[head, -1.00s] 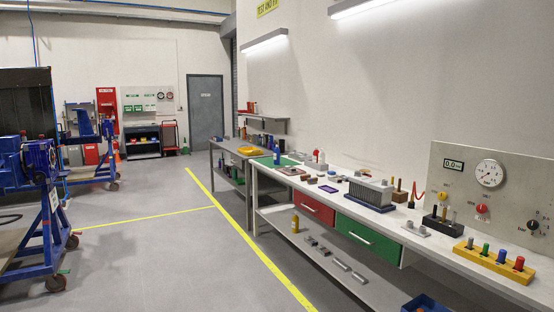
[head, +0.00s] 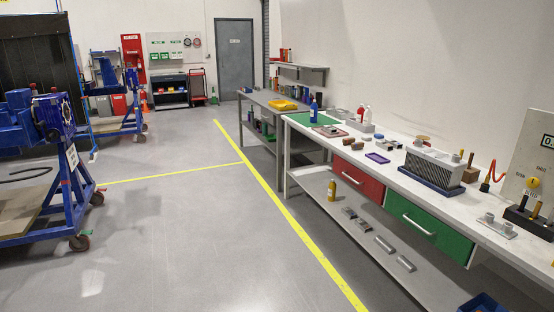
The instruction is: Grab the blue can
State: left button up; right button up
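A blue can-like container (head: 313,109) stands upright at the far left end of the long white workbench (head: 400,150), on or beside a green mat (head: 330,118). It is small in the head view, so I cannot tell its exact shape. Neither of my grippers is in view.
A yellow can (head: 331,191) stands on the bench's lower shelf. A finned grey block (head: 433,166) and small parts lie on the bench top. A grey table (head: 262,98) stands beyond. Blue wheeled stands (head: 65,190) are at left. The floor between is clear.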

aim_at(314, 106)
jog(key=i, duration=2.85)
